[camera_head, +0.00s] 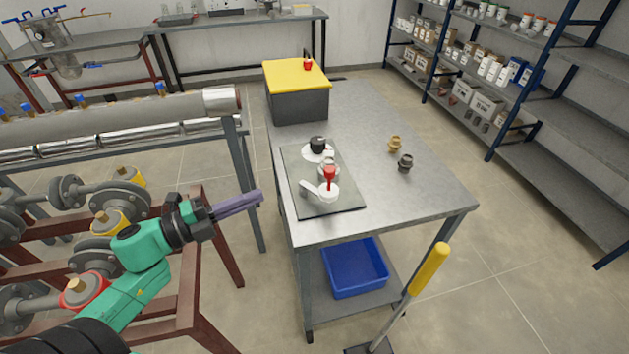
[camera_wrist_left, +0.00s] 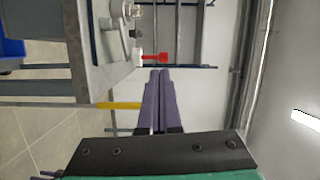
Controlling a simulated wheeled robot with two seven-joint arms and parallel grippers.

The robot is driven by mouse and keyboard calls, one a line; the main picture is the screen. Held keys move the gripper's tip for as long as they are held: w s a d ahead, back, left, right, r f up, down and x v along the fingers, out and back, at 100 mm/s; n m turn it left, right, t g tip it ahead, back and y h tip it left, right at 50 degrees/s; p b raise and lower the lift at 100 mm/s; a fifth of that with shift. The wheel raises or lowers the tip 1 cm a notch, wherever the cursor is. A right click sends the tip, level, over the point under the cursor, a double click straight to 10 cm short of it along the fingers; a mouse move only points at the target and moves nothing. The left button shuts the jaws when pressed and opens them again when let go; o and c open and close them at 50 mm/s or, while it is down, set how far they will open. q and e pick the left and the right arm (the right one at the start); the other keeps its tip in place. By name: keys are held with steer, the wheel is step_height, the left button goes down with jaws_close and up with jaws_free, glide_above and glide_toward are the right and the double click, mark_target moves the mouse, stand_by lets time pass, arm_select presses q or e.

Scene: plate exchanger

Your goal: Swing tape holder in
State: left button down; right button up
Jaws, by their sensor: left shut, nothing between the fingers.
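On the metal table lies a dark grey board (camera_head: 350,200) with a small white fixture on it. Its near part is a white round piece with a white arm (camera_head: 310,187) reaching left, and a red upright piece (camera_head: 329,176) stands there. A black roll (camera_head: 317,143) sits on a white disc behind. I cannot tell for sure which of these is the tape holder. My left gripper (camera_head: 258,196), with purple fingers, is shut and empty, left of the board and apart from it. In the left wrist view its fingertips (camera_wrist_left: 159,72) point toward the red piece (camera_wrist_left: 154,57). My right gripper is not in view.
A grey box with a yellow top (camera_head: 295,75) stands at the table's back left, a red object on it. Two small fittings (camera_head: 405,163) stand on the right of the board. A blue bin (camera_head: 355,268) is on the lower shelf. Pipes and valves (camera_head: 120,200) stand left.

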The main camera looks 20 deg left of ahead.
arm_select(q)
steer(key=s+d+m+g+h, duration=0.1)
steer(key=s+d+r+m+g+h, duration=0.1)
steer(key=m+g, duration=0.1)
steer(key=shift+s+d+r, duration=0.1)
steer(key=shift+s+d, duration=0.15)
steer(key=shift+s, duration=0.15)
steer(key=w+a+p+x, duration=0.1)
steer(key=w+p+x, duration=0.1)
steer(key=x, duration=1.1)
steer(key=shift+a+r, duration=0.2)
steer(key=shift+a, duration=0.25)
steer(key=shift+w, duration=0.15)
